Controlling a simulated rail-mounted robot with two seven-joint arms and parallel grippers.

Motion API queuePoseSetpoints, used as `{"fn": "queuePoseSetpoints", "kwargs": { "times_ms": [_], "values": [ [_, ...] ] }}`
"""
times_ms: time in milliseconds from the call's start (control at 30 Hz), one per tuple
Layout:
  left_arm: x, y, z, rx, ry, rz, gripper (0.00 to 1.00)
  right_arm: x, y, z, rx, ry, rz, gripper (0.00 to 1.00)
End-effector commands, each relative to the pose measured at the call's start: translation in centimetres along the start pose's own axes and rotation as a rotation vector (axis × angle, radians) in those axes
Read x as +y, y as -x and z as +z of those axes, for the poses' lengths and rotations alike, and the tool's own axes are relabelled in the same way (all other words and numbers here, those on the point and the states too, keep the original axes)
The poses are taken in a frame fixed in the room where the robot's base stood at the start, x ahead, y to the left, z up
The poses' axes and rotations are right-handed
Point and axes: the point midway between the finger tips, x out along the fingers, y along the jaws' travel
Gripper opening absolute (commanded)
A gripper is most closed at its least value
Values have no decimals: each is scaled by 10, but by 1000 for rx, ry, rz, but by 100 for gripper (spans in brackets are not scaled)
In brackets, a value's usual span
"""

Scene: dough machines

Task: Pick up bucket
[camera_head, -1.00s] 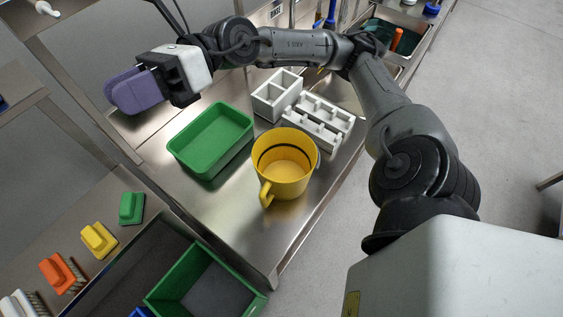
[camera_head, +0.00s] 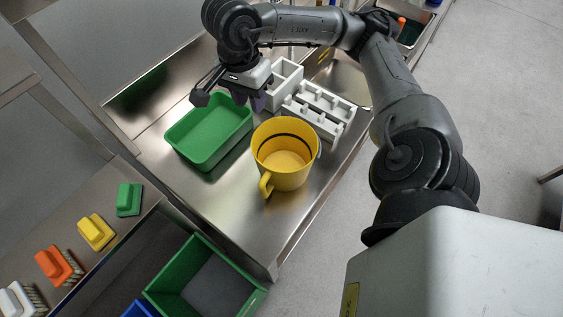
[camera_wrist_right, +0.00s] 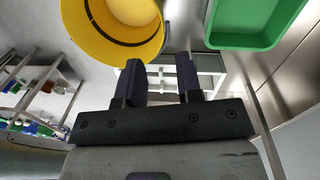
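A yellow bucket (camera_head: 285,154) with a handle on its near side stands upright on the steel table. In the right wrist view the bucket (camera_wrist_right: 112,36) is at the upper left, with a dark band inside its rim. My right gripper (camera_head: 249,101) is above the table between the green tray and the white holder, behind the bucket and apart from it. In the right wrist view its two dark fingers (camera_wrist_right: 158,80) are spread with nothing between them. My left gripper is not in view.
A green tray (camera_head: 187,149) lies left of the bucket, and white compartment holders (camera_head: 322,112) stand behind it. A green crate (camera_head: 173,287) and several coloured brushes (camera_head: 96,232) are at lower left. The table front near the bucket is clear.

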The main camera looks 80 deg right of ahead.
Motion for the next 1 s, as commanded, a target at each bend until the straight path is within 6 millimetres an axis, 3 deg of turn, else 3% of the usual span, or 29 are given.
{"fn": "queuePoseSetpoints", "kwargs": {
  "times_ms": [300,733,1000],
  "values": [
    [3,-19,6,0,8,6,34,1,-57,-2,8,1,5,33],
    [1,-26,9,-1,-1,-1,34,1,-87,0,4,1,4,33],
    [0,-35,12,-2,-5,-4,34,0,-121,0,4,1,5,33]
  ]
}}
